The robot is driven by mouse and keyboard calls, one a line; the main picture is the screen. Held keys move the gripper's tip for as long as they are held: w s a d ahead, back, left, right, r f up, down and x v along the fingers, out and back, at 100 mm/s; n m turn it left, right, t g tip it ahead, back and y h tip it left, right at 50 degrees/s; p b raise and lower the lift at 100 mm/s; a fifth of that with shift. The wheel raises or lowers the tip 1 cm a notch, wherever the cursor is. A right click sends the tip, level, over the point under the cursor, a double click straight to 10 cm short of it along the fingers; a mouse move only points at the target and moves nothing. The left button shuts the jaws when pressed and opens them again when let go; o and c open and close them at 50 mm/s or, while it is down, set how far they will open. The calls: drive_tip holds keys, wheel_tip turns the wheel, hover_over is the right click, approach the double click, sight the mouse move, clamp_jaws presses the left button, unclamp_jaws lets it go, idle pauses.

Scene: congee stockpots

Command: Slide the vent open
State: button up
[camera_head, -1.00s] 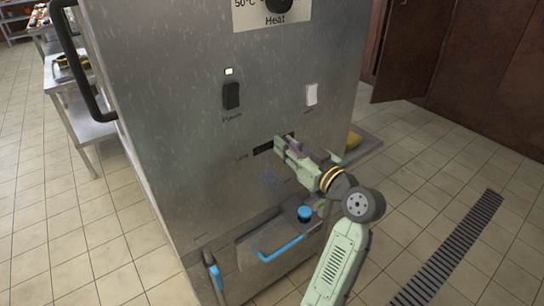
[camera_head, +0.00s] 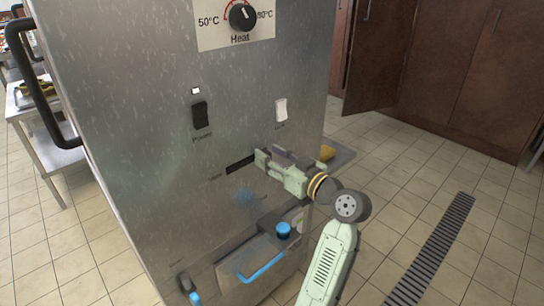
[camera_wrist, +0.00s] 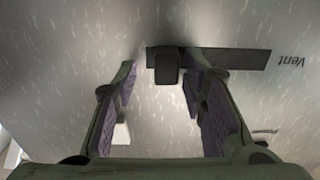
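The vent is a dark horizontal slot (camera_head: 240,163) in the front of the steel cabinet. In the wrist view, the slot (camera_wrist: 225,58) has a black slider knob (camera_wrist: 166,68) near its left end, beside an upside-down "Vent" label (camera_wrist: 292,60). My gripper (camera_head: 268,157) is at the slot's right end in the head view, hiding the knob there. In the wrist view, my gripper (camera_wrist: 158,75) is open, with one purple-padded finger on each side of the knob. Gaps show between the knob and both fingers.
Above the slot are a black power switch (camera_head: 201,114), a white switch (camera_head: 281,110) and a heat dial (camera_head: 242,17). Below are a blue knob (camera_head: 283,230) and a blue handle (camera_head: 262,268). A black handle (camera_head: 40,85) sticks out at the left. Tiled floor is clear at right.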

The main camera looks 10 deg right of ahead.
drive_tip(key=v, duration=1.2)
